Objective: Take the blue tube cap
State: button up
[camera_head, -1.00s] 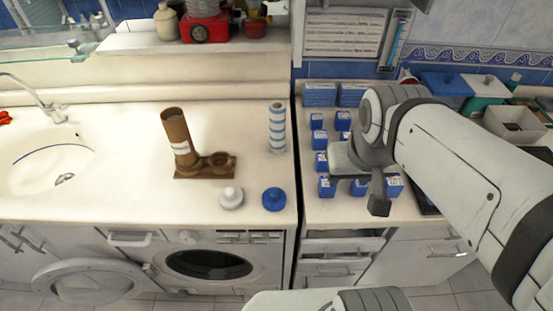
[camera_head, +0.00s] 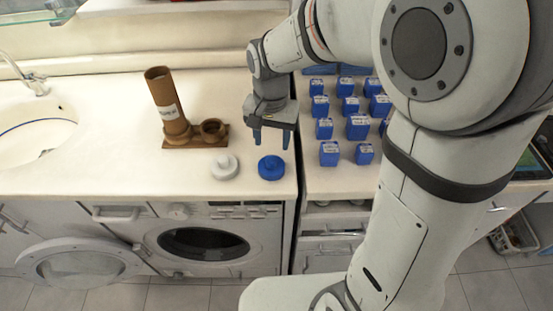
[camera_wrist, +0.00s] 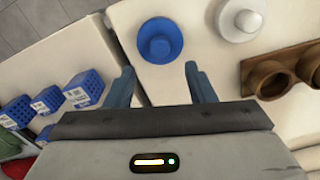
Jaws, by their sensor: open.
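The blue tube cap (camera_head: 271,168) is a round blue disc with a raised knob, lying on the white counter near its front edge. My gripper (camera_head: 271,140) points down with its fingers spread, just above and behind the cap in the head view. In the wrist view the cap (camera_wrist: 160,40) shows beyond the fingertips, roughly between their lines. The gripper (camera_wrist: 160,75) is open and nothing is between its fingers. The cap looks fully visible in the wrist view and is apart from the fingers.
A white cap (camera_head: 224,166) lies left of the blue one. A brown tube stand (camera_head: 194,136) is behind it. Several blue boxes (camera_head: 329,152) stand on the right counter, past a narrow gap between counters. A washing machine (camera_head: 205,245) with its door open is below.

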aim_at(271, 159)
jog(key=f, duration=0.6)
jog(key=shift+s+a, duration=0.1)
jog(key=shift+s, duration=0.2)
jog(key=shift+c, duration=0.4)
jog(key=c, duration=1)
